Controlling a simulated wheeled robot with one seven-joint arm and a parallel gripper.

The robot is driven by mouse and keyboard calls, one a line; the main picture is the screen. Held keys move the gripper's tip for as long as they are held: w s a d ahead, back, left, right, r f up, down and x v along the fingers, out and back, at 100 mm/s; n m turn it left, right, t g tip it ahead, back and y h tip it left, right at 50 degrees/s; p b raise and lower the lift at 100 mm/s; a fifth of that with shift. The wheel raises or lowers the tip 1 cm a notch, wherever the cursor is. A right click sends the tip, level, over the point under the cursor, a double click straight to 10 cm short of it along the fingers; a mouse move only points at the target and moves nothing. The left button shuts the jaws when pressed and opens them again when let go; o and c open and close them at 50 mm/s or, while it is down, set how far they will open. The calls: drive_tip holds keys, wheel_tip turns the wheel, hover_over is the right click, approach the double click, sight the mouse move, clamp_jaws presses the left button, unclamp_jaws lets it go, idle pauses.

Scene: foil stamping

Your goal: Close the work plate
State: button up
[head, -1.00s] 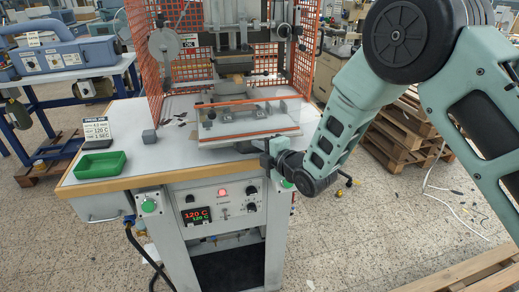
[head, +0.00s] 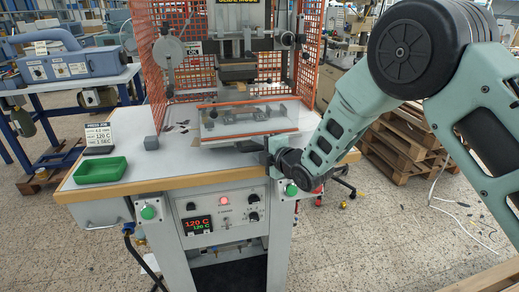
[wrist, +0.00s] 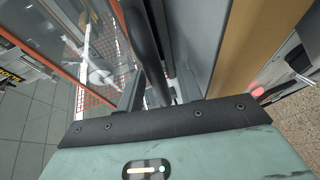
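The work plate (head: 285,137) is a pale flat plate on the press bench, under the press head (head: 238,72). A clear panel with an orange rim (head: 222,104) sits over it, and grey fixture parts show through. The clear panel also shows in the wrist view (wrist: 90,45). My gripper (head: 262,148) is at the plate's front right corner, by the bench's front edge. In the wrist view a dark bar (wrist: 145,45) runs between the finger area and the panel. I cannot tell whether the fingers touch or grip it.
The bench (head: 150,170) holds a green tray (head: 100,170), a small grey block (head: 151,143) and a sign (head: 99,134) at left. Orange mesh guards (head: 153,75) flank the press. A control panel (head: 225,208) sits below the front edge. Pallets (head: 400,155) stand at right.

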drive_tip(key=b+v, duration=0.4)
drive_tip(key=v, duration=1.3)
drive_tip(key=shift+s, duration=0.2)
